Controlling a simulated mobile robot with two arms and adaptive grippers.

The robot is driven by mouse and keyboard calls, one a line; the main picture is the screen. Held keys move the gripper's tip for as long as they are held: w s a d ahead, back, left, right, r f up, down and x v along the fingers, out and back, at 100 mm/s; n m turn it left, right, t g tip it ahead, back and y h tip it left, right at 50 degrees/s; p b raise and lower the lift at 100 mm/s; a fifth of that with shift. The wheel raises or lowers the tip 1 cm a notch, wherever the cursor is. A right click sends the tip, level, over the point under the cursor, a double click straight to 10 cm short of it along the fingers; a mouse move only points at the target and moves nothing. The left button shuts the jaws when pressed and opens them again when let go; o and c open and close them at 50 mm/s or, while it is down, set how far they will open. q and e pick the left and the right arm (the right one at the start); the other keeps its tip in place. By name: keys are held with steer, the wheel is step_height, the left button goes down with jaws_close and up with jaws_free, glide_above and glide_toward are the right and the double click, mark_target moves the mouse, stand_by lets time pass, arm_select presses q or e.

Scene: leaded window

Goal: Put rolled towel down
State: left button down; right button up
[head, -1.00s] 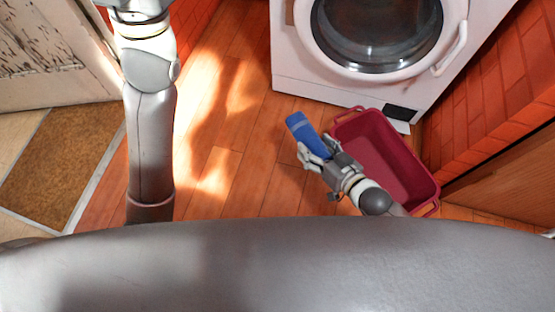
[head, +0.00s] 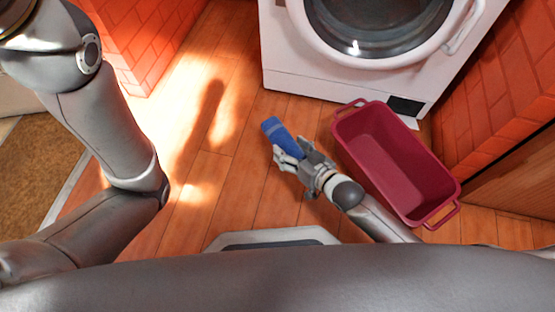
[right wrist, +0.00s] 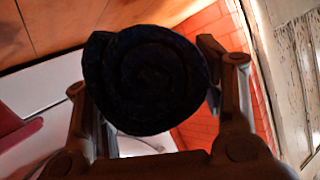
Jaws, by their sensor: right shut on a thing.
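The rolled towel (head: 274,129) is blue with a lighter band. My right gripper (head: 285,154) is shut on it, and its far end sticks out beyond the fingers. In the right wrist view the towel (right wrist: 146,80) shows dark and end-on as a spiral between the two fingers (right wrist: 155,110). It appears to be held above the wooden floor; how high I cannot tell. The left arm enters at the left of the head view, but its gripper is out of the picture.
An empty dark red tub (head: 372,150) with handles stands on the floor right of my right gripper. A white washing machine (head: 290,82) is behind it. Brick walls (head: 484,110) rise at right and upper left. The wooden floor (head: 215,165) left of the towel is clear.

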steer(key=f+b, duration=0.1)
steer(key=w+a+f+b, duration=0.1)
steer(key=f, duration=0.1)
steer(key=w+a+f+b, duration=0.1)
steer(key=shift+w+a+f, duration=0.15)
steer(key=shift+w+f, duration=0.05)
steer(key=shift+w, duration=0.05)
steer(key=shift+w+a+f+b, duration=0.5)
steer(key=shift+f+b, duration=0.1)
steer(key=shift+b, duration=0.25)
steer(key=f+b, duration=0.1)
steer(key=f, duration=0.1)
steer(key=f+b, duration=0.1)
steer(key=b, duration=0.1)
steer(key=shift+w+a+f, duration=0.15)
steer(key=shift+w+f, duration=0.05)
steer(key=shift+f, duration=0.15)
steer(key=shift+r, duration=0.1)
steer(key=o, duration=1.1)
